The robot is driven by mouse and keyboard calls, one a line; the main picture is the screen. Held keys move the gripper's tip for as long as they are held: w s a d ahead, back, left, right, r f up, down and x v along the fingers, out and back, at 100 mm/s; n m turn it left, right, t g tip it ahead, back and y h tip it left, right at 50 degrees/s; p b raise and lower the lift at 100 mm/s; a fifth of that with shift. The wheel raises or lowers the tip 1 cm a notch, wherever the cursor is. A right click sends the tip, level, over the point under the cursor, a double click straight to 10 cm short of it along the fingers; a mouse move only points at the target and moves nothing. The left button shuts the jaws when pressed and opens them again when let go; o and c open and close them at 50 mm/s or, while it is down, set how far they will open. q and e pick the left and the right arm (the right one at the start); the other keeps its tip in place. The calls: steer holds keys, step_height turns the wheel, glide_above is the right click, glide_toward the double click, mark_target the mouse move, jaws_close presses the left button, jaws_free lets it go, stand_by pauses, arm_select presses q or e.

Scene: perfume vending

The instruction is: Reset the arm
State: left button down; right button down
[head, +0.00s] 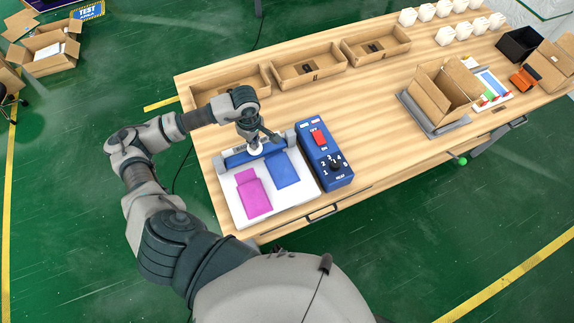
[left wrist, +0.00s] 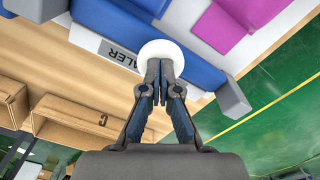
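My left gripper (head: 260,135) is above the blue bar (head: 252,154) of the heat sealer. In the left wrist view its two fingers (left wrist: 160,68) are together and nearly parallel, with nothing seen between them. The sealer's round white knob (left wrist: 163,52) lies just beyond the fingertips and is partly covered by them; I cannot tell whether they touch. The bar lies across the white base plate (head: 228,203). A magenta pouch (head: 254,196) and a blue pouch (head: 283,170) lie flat at the bar. My right gripper is not in view.
A blue control box (head: 325,155) with a red switch stands right of the sealer. Open cardboard trays (head: 308,65) line the table's back edge. An open carton (head: 441,92) and several white boxes (head: 443,8) stand farther right. Bare wood (head: 385,120) is free between.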

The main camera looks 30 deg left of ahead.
arm_select(q)
steer(key=shift+s+d+f, duration=0.1)
steer(key=shift+s+f, duration=0.05)
steer(key=shift+f, duration=0.15)
stand_by(0.5)
steer(key=shift+r, duration=0.1)
steer(key=shift+r+p, duration=0.8)
steer(key=shift+r, duration=0.65)
step_height(320, 180, up, 6)
steer(key=p, duration=0.3)
steer(key=shift+w+r, duration=0.15)
steer(key=shift+w, duration=0.05)
steer(key=shift+s, duration=0.1)
